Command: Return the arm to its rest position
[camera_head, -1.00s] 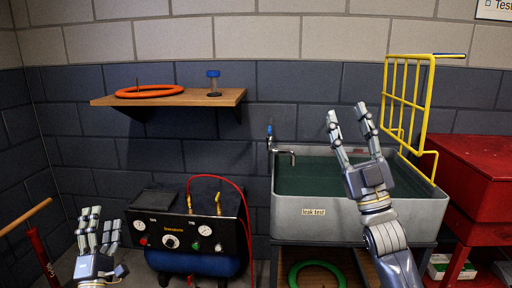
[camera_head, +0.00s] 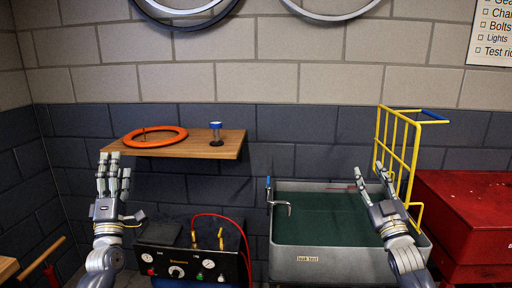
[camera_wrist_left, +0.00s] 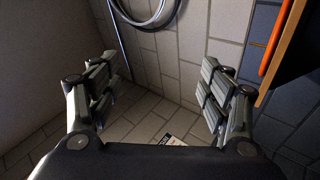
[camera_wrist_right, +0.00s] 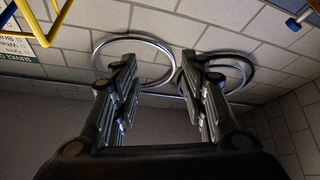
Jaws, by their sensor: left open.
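My left gripper (camera_head: 114,176) is raised at the left, in front of the wall and the left end of the wooden shelf, fingers pointing up. In the left wrist view (camera_wrist_left: 160,95) its fingers are spread wide with nothing between them. My right gripper (camera_head: 374,178) is in front of the right part of the grey leak test tank (camera_head: 310,262), near the yellow wire rack (camera_head: 400,150), fingers up. In the right wrist view (camera_wrist_right: 160,95) its fingers are apart and empty.
The wooden shelf (camera_head: 190,150) holds an orange ring (camera_head: 155,137) and a blue-capped jar (camera_head: 216,133). A compressor (camera_head: 185,265) with a red hose stands below. A red cabinet (camera_head: 465,215) is at the right. Wheels (camera_head: 185,18) hang high on the wall.

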